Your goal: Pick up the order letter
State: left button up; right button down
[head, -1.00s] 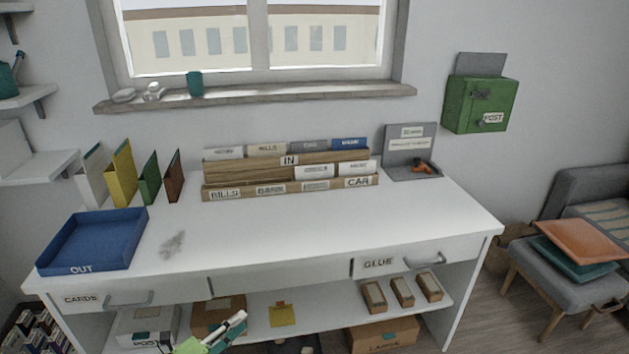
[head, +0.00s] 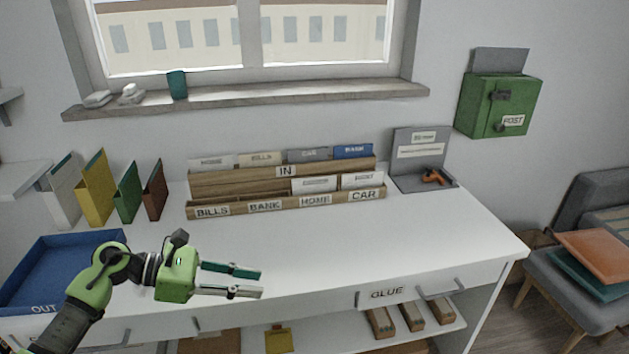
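My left gripper (head: 262,282) is raised over the front left part of the white desk (head: 400,240), its two fingers apart and pointing right, with nothing between them. The wooden letter rack (head: 225,186) marked IN, BILLS, BANK, HOME and CAR stands at the back of the desk, well beyond the gripper. Letters or cards show in it, including white ones (head: 314,184) in the front row and a blue one (head: 352,151) at the back. I cannot tell which is the order letter. My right gripper is not in view.
A blue OUT tray (head: 95,240) lies behind my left arm. Several upright folders (head: 97,190) stand at the back left. A grey stand with an orange item (head: 436,177) is right of the rack. A green POST box (head: 497,105) hangs on the wall. The desk's middle is clear.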

aim_at(320, 183)
jog(key=i, duration=1.4)
jog(key=i+l, duration=0.1)
jog(key=l, duration=0.15)
jog(key=i+l, duration=0.1)
jog(key=l, duration=0.1)
